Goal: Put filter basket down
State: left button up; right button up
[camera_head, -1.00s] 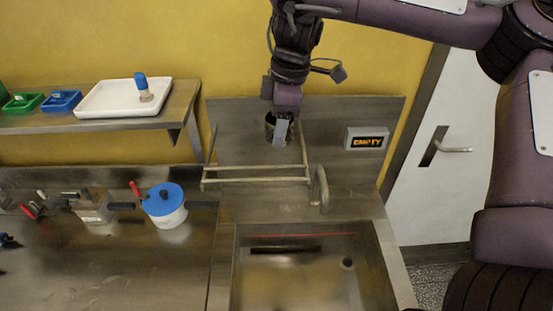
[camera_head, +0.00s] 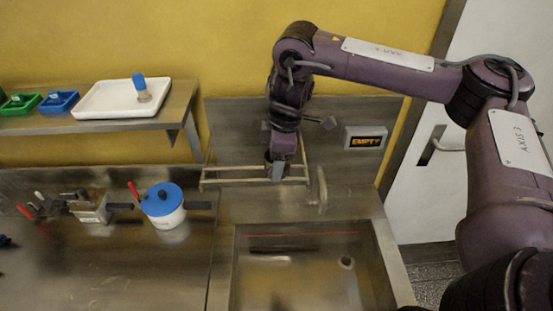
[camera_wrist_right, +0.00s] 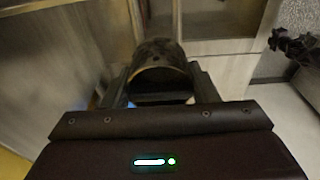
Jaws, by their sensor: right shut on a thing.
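The filter basket (camera_wrist_right: 160,68) is a dark, round metal cup; in the right wrist view it sits between the fingers of my right gripper (camera_wrist_right: 160,85). In the head view my right gripper (camera_head: 279,170) points down at the wire rack (camera_head: 225,183) behind the sink, shut on the basket (camera_head: 268,163). The basket is small and mostly hidden there, at about the height of the rack's rails. I cannot tell whether it touches the rack. My left gripper is not in view.
A sink basin (camera_head: 300,285) with a tap (camera_head: 321,190) lies in front of the rack. A sign reading EMPTY (camera_head: 366,138) is on the right of the back panel. A blue-lidded pot (camera_head: 163,205) stands on the counter at left; a white tray (camera_head: 105,112) sits on the shelf.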

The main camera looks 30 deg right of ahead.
jog(key=o, duration=0.5)
jog(key=shift+s+f, duration=0.1)
jog(key=o, duration=0.5)
notch_tip(320, 180, up, 12)
jog(key=d, duration=0.1)
jog(key=shift+s+d, duration=0.3)
jog(key=shift+s, duration=0.05)
dwell(0.3)
